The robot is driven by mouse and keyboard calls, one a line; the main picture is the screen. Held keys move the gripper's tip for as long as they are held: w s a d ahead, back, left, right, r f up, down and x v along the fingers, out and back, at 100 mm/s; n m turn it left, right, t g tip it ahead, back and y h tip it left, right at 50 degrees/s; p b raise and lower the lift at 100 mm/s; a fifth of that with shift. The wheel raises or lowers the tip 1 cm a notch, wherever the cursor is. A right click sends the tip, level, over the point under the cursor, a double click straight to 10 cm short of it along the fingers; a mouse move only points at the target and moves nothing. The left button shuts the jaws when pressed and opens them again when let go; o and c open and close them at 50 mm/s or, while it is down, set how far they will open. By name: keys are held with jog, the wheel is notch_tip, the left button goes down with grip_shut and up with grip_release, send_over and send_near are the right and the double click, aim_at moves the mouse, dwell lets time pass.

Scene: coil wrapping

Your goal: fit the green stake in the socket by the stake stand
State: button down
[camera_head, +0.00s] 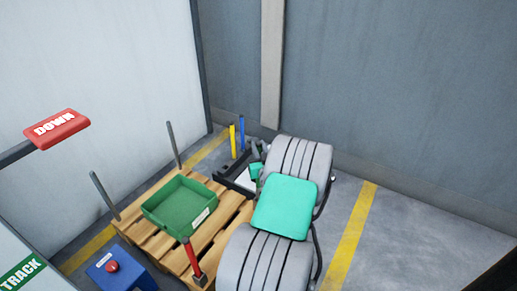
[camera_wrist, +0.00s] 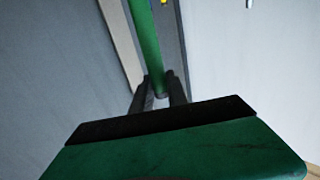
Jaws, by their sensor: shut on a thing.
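The green stake (camera_wrist: 146,45) is between the fingers of my gripper (camera_wrist: 160,92) in the wrist view, and the fingers are shut on it. It runs away from the fingers toward the top edge of that view. In the head view my gripper (camera_head: 257,149) is just right of the stake stand (camera_head: 226,184), partly behind my arm, and the stake is hard to make out there. The dark stand holds an upright yellow stake (camera_head: 232,142) and a blue stake (camera_head: 242,133). I cannot make out the socket by the stand.
A wooden pallet (camera_head: 223,228) carries a green tray (camera_head: 151,211). Grey stakes (camera_head: 174,146) (camera_head: 104,195) stand along its left side, and a red stake (camera_head: 193,262) at its front. A blue box with a red button (camera_head: 124,272) is front left. Walls close the back.

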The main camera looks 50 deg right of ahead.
jog(key=shift+f, duration=4)
jog(key=c, duration=1.2)
grip_release()
jog(key=shift+c, duration=0.2)
jog(key=p+v, duration=0.1)
jog(key=v, duration=0.6)
jog(key=shift+s+a, duration=0.25)
jog(key=shift+s, duration=0.05)
